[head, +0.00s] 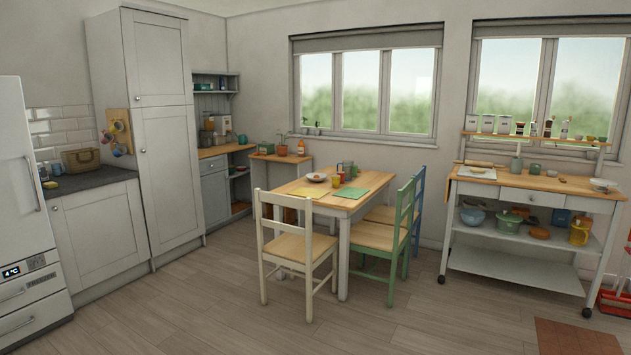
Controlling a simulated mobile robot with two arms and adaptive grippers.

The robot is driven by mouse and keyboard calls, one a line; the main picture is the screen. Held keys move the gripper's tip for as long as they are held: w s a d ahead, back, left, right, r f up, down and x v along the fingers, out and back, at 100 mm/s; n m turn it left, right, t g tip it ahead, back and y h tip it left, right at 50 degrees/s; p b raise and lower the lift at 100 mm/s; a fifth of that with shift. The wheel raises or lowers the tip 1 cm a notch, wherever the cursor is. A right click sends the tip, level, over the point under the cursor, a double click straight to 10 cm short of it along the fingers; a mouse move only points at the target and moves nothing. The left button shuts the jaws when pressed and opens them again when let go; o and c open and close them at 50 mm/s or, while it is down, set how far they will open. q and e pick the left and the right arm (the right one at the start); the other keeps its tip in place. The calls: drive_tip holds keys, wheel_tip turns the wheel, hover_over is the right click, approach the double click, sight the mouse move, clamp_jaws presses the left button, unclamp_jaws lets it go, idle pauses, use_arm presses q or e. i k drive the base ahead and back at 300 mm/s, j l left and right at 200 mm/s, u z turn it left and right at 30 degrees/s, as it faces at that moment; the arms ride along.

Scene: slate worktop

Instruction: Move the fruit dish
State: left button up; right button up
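I cannot tell for sure which of these is the fruit dish. Neither of my grippers is in view.
The dining table (318,198) holds cups and yellow and green mats. A cream chair (296,250) and a green chair (388,236) stand close around it. The slate worktop (92,179) holds a basket (80,160). The floor in front is clear; a reddish mat (575,338) lies right.

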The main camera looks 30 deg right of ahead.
sight(310, 176)
drive_tip(key=i+l, duration=0.2)
drive_tip(key=i, duration=0.55)
drive_tip(key=i+l+z, duration=0.1)
drive_tip(key=i, duration=0.7)
drive_tip(key=i+l, duration=0.25)
drive_tip(key=i, duration=0.55)
drive_tip(key=i+j+u, duration=0.1)
drive_tip(key=i+u, duration=0.35)
drive_tip(key=i, duration=0.5)
drive_tip(key=i+l+u, duration=0.2)
drive_tip(key=i+u, duration=0.3)
drive_tip(key=i, duration=0.4)
drive_tip(key=i+l+z, duration=0.15)
drive_tip(key=i+z, duration=0.25)
drive_tip(key=i, duration=0.25)
drive_tip(key=i+z, duration=0.4)
drive_tip(key=i, duration=0.3)
drive_tip(key=i+j+z, duration=0.4)
drive_tip(key=i, duration=0.25)
drive_tip(key=i+l+z, duration=0.15)
drive_tip(key=i+z, duration=0.8)
drive_tip(key=i+j+z, duration=0.3)
drive_tip(key=i+z, duration=0.2)
drive_tip(key=i+j+z, duration=0.5)
drive_tip(key=k+l, duration=0.05)
drive_tip(key=l, duration=0.05)
